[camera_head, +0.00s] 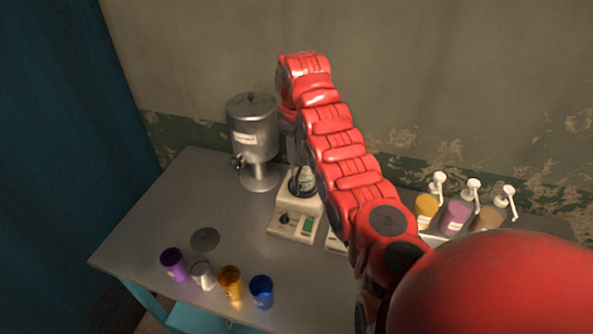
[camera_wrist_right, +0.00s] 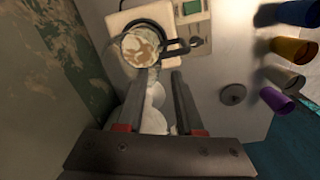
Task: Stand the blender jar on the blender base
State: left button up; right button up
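The cream blender base (camera_head: 293,222) stands on the table near the middle, with a dark knob and a green panel on its front. The blender jar (camera_head: 303,183) appears upright on top of it; my right arm covers much of it. In the right wrist view, the jar (camera_wrist_right: 138,48) shows from above, with pale brown and white contents and a black handle, over the base (camera_wrist_right: 118,22). My right gripper (camera_wrist_right: 163,72) has its fingers apart, with the tips close to the jar's rim. Nothing appears clamped between them. My left gripper is not in view.
A metal dispenser (camera_head: 252,135) stands just left of the base. Purple (camera_head: 174,264), white (camera_head: 202,275), orange (camera_head: 231,283) and blue (camera_head: 262,291) cups line the front. A flat grey disc (camera_head: 205,239) lies behind them. Pump bottles (camera_head: 455,215) stand at the right.

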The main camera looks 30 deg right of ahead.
jog(key=shift+r, duration=0.9)
